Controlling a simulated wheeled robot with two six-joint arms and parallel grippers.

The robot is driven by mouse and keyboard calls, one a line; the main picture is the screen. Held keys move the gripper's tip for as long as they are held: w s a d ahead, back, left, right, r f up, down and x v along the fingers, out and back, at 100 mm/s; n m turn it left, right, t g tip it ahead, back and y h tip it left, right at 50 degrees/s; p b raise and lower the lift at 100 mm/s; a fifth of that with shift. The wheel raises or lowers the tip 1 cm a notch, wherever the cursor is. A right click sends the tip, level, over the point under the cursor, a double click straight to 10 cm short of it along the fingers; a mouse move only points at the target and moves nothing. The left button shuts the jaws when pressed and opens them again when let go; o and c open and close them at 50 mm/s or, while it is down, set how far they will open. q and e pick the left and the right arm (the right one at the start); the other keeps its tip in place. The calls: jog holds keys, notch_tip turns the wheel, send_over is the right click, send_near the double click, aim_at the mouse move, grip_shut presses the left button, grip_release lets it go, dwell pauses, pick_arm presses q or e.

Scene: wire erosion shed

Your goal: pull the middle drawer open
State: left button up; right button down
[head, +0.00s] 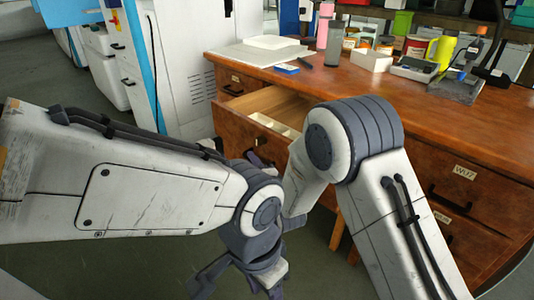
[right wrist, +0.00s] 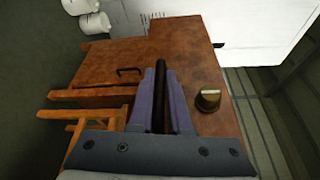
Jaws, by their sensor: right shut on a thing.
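The middle drawer (head: 229,117) of the brown wooden bench is pulled out, and its pale interior with dividers shows in the head view. My right gripper (head: 262,160) is at the drawer's front, partly hidden behind my arms. In the right wrist view my right gripper (right wrist: 161,75) is shut on the dark bar handle (right wrist: 159,95), which shows between its purple fingers. My left gripper (head: 240,284) hangs low over the floor at the bottom of the head view, empty with its fingers apart, away from the drawer.
A closed drawer (head: 232,82) is to the left and a drawer labelled W07 (head: 464,172) to the right. Wooden stool legs (right wrist: 90,96) stand near my right gripper. A white machine (head: 188,75) stands behind.

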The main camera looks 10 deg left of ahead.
jog(key=shift+s+a+f, duration=0.1)
jog(key=shift+s+a, duration=0.15)
jog(key=shift+s, duration=0.4)
jog(key=shift+s+a+f, duration=0.1)
jog(key=shift+s+a, duration=0.15)
jog(key=shift+s, duration=0.4)
jog(key=c, duration=0.9)
grip_release()
jog(key=shift+o, duration=0.2)
jog(key=shift+a+r, duration=0.1)
jog(key=f+p+v, duration=0.1)
jog(key=v, duration=0.9)
jog(key=shift+s+r+p, duration=0.25)
jog(key=shift+r+p, duration=0.15)
jog(key=shift+r, duration=0.1)
